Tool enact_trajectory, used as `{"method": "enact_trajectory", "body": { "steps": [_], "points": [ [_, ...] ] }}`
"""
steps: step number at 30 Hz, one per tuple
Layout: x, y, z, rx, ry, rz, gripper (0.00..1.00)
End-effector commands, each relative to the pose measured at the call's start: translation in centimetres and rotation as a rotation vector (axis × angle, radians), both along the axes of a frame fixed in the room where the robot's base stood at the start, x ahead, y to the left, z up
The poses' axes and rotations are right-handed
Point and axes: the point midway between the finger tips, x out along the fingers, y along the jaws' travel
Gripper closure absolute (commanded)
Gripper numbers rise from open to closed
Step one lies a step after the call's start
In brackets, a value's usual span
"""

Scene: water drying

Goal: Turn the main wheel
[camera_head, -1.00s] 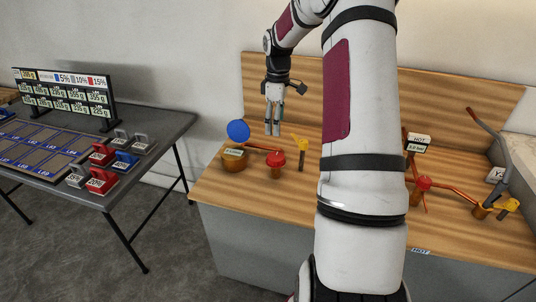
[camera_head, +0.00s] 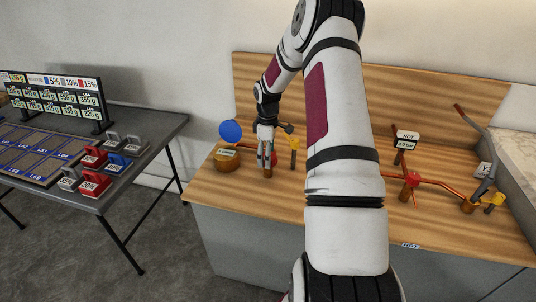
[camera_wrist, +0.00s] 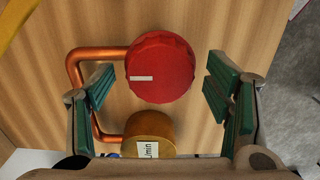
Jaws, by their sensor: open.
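A round red wheel with a white mark (camera_wrist: 160,68) sits between the open fingers in the wrist view, apart from both of them. In the head view the red wheel (camera_head: 274,158) is mostly hidden behind my gripper (camera_head: 267,150). In the wrist view my gripper (camera_wrist: 168,92) has green pads and is empty, one finger on each side of the wheel. A copper pipe (camera_wrist: 95,53) runs from the wheel to a brass round body with a "L/min" label (camera_wrist: 149,133). A blue disc (camera_head: 231,131) stands above that brass body in the head view.
A yellow-handled valve (camera_head: 293,145) stands just right of my gripper. A grey table (camera_head: 150,140) with weights is at left.

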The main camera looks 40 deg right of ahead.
Motion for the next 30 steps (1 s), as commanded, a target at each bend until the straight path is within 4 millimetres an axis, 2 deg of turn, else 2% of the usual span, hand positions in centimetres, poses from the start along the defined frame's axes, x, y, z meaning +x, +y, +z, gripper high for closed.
{"method": "enact_trajectory", "body": {
  "steps": [7,13,23,30],
  "points": [
    [0.01,0.01,-0.04,0.000,0.000,0.000,0.30],
    [0.00,0.00,-0.02,0.000,0.000,0.000,0.76],
    [0.04,0.01,-0.01,-0.001,0.000,-0.027,0.76],
    [0.03,0.02,-0.08,-0.001,0.002,-0.153,0.76]
  ]
}}
